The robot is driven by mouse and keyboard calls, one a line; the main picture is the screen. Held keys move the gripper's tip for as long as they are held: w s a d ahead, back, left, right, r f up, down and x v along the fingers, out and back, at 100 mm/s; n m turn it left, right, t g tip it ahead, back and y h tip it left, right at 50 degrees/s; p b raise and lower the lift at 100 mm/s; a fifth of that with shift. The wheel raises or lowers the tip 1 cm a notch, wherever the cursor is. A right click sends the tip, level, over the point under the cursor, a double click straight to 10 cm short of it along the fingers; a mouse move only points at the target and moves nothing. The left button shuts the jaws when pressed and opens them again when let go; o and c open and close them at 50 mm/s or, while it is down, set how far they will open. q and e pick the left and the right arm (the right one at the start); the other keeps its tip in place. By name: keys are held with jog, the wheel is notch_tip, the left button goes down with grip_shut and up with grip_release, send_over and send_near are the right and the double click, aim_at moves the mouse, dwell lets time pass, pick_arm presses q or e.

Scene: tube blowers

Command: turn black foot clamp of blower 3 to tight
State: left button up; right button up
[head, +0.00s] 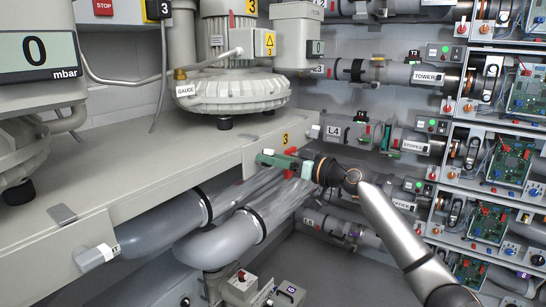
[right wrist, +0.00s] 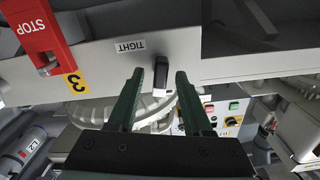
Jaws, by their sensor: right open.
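The black foot clamp (right wrist: 160,72) is a small dark lever with a pale end, on the light grey rail beside the TIGHT label (right wrist: 130,46). In the right wrist view my right gripper (right wrist: 160,78) is open, with one green finger on each side of the clamp and a visible gap to each. In the head view the right gripper (head: 268,159) is at the front face of the shelf, below the yellow 3 label; the clamp cannot be made out there. Blower 3 (head: 235,90) stands on the shelf above. My left gripper is not in view.
A red STOP part (right wrist: 40,38) is on the rail left of the fingers in the wrist view. Large grey pipes (head: 235,240) run below the shelf (head: 150,165). Racks with circuit boards (head: 512,160) and labelled pipes fill the right side.

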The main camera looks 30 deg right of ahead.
grip_shut()
dwell(0.4)
